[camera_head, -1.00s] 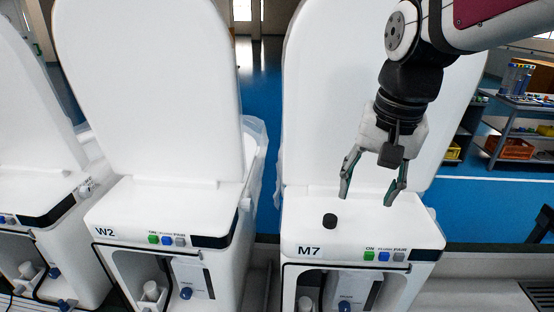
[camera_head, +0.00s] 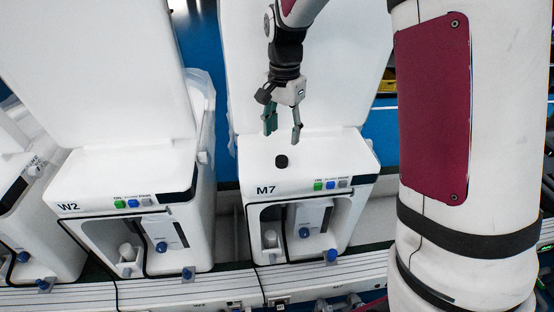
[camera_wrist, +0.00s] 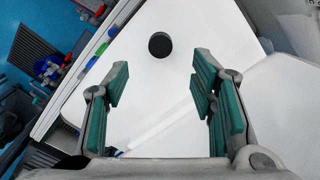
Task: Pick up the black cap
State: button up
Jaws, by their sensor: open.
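The black cap (camera_head: 282,161) is a small dark cylinder standing on the white top of the unit marked M7 (camera_head: 330,150). In the wrist view the cap (camera_wrist: 160,45) lies ahead of the fingers, between their lines and slightly left of the middle. My gripper (camera_head: 283,134) is open and empty, with green-padded fingers. In the head view it hangs just above and behind the cap, apart from it. In the wrist view the fingers (camera_wrist: 160,97) are spread wide, with white surface between them.
The raised white lid (camera_head: 320,90) of M7 stands behind my gripper. The unit marked W2 (camera_head: 110,170) is at the left, with a gap between. Coloured buttons (camera_head: 331,185) line M7's front edge. The white top around the cap is clear.

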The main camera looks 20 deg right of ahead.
aim_at(281, 159)
jog(key=shift+a+f+p, duration=0.1)
jog(key=shift+f+p, duration=0.8)
jog(key=shift+f, duration=3.25)
jog(key=c, duration=0.8)
